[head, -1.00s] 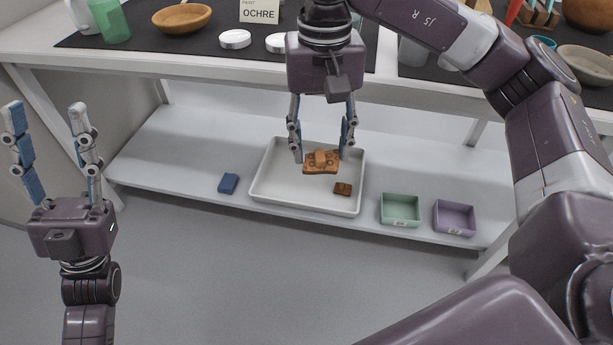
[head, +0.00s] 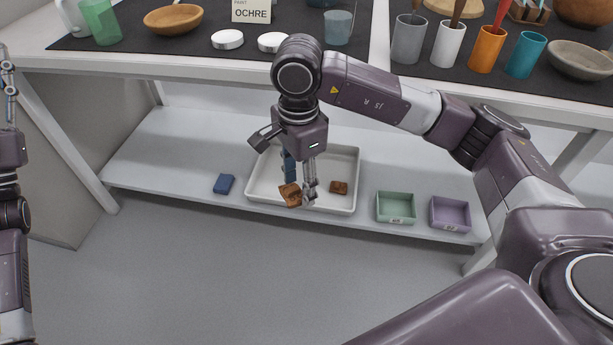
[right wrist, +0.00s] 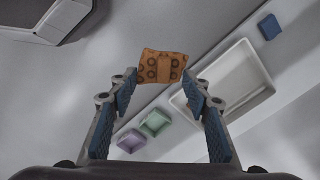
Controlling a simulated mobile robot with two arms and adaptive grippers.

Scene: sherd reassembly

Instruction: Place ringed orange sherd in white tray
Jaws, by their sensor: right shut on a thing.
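The ringed orange sherd (head: 290,194) is held by my right gripper (head: 300,188), over the front part of the white tray (head: 262,176) in the head view. The height above the tray is hard to judge. My left gripper (head: 9,85) is cut off by the left edge, its opening unclear.
A small brown-orange sherd (head: 339,187) lies in the tray's right part. A blue piece (head: 223,184) lies on the shelf left of the tray. Green (head: 396,207) and purple (head: 450,213) boxes stand to the right. The tabletop above holds cups and bowls.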

